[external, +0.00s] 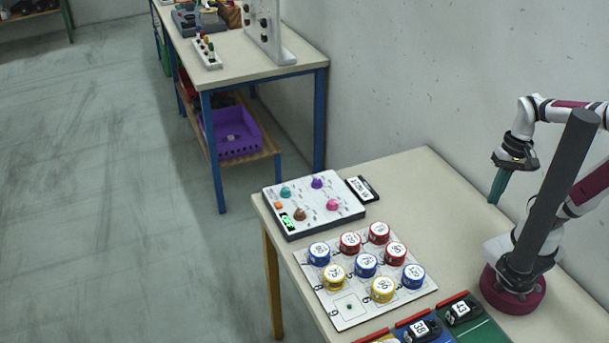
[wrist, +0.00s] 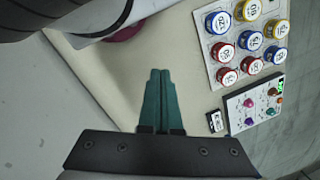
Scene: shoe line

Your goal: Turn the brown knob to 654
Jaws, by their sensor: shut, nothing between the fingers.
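The brown knob (external: 300,214) sits on a light control panel (external: 345,218) at the table's far left corner, near a small green display (external: 286,221) whose digits I cannot read. Teal, purple and pink knobs share the panel. In the wrist view the panel (wrist: 238,102) lies at the right, and the brown knob (wrist: 272,91) is small near its upper right. My gripper (external: 494,200) hangs above the right side of the table, far from the panel. In the wrist view its teal fingers (wrist: 160,72) are together with nothing between them.
A white board (external: 345,318) with several numbered red, blue and yellow round pieces lies in front of the panel. A small dark device (external: 362,188) lies beside the panel. Coloured trays with number tags (external: 462,309) stand at the front. The tabletop (external: 420,190) behind the board is clear.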

